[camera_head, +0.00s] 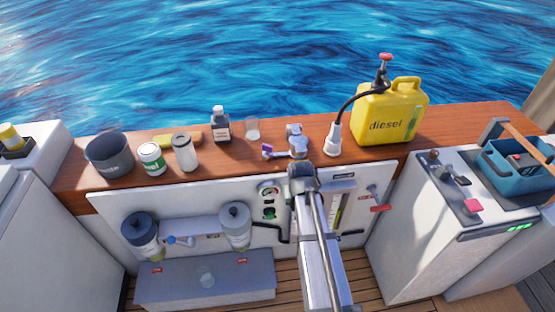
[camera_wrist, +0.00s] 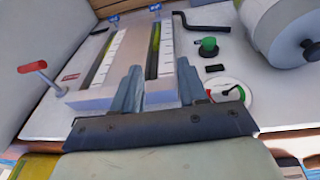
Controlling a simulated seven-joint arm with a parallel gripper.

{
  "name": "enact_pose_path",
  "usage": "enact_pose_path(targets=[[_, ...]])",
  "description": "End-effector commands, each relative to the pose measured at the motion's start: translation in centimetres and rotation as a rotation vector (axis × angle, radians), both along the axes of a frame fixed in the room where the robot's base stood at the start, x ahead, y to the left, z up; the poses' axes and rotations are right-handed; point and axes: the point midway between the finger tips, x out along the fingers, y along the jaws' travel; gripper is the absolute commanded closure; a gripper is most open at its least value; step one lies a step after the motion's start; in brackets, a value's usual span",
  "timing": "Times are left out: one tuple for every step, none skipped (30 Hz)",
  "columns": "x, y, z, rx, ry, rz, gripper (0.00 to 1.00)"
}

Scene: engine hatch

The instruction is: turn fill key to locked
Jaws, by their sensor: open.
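No part is clearly labelled as the fill key. A small grey fitting (camera_head: 298,142) with a purple piece (camera_head: 267,150) at its left stands on the wooden counter, left of the white nozzle; it may be the key, but I cannot tell its setting. My gripper (camera_wrist: 158,82) is open in the wrist view, its two fingers apart before the white gauge strips (camera_wrist: 100,60) on the front panel. I see nothing clearly held.
A yellow diesel can (camera_head: 390,115) with a black hose to the white nozzle (camera_head: 333,138) stands right on the counter (camera_head: 215,160). A pot (camera_head: 108,155), jars and a bottle (camera_head: 221,128) stand left. A red-handled lever (camera_wrist: 33,68) projects from the panel.

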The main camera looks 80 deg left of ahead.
Motion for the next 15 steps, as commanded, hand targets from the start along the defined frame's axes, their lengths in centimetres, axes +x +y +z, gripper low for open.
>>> enact_pose_path(targets=[[-0.9,3.0,2.1,0.03,-0.002,0.013,0.58],[-1.4,4.3,3.2,0.045,-0.002,0.021,0.58],[-2.0,6.1,4.8,0.064,-0.001,0.029,0.58],[-2.5,7.4,6.0,0.079,-0.001,0.035,0.58],[-3.0,8.7,7.1,0.089,0.001,0.04,0.58],[-3.6,10.3,8.7,0.102,0.003,0.048,0.58],[-4.1,11.5,9.9,0.109,0.005,0.053,0.58],[-4.6,12.7,11.1,0.115,0.006,0.06,0.58],[-5.2,14.2,12.7,0.119,0.008,0.074,0.58],[-5.6,15.4,13.9,0.119,0.009,0.089,0.58],[-6.1,16.6,15.2,0.119,0.008,0.109,0.58],[-6.7,18.1,16.8,0.112,0.005,0.143,0.58],[-7.0,19.1,18.0,0.106,0.003,0.172,0.58],[-7.3,20.0,18.9,0.095,0.0,0.204,0.58],[-7.5,21.2,20.2,0.079,-0.005,0.252,0.58]])
